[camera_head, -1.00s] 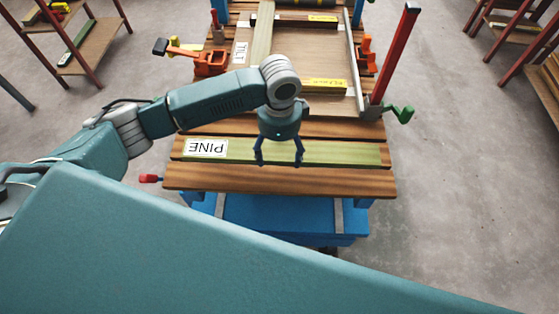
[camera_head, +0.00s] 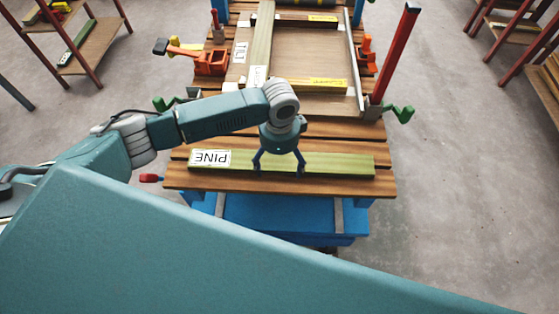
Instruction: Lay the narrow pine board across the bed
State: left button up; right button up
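The narrow pine board (camera_head: 335,164), pale green with a white PINE label at its left end, lies crosswise over the wooden slats at the near end of the bed (camera_head: 340,187). It looks level and seems to rest on the slats. My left gripper (camera_head: 279,173) points down over the board's middle. Its two fingers are spread apart along the board's length, with the tips at the board; I cannot tell whether they touch it. My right gripper is not in view.
A framed panel (camera_head: 310,67) lies farther along the bed, with another greenish board (camera_head: 262,35) along its left part. Orange clamps (camera_head: 211,62) and a tall red clamp bar (camera_head: 395,55) stand along the sides. Shelves stand left and right; the floor (camera_head: 460,190) at right is clear.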

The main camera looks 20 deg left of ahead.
aim_at(280, 165)
pick_arm(q)
jog(key=shift+r, duration=0.1)
notch_tip(280, 165, up, 12)
dwell(0.6)
dwell(0.5)
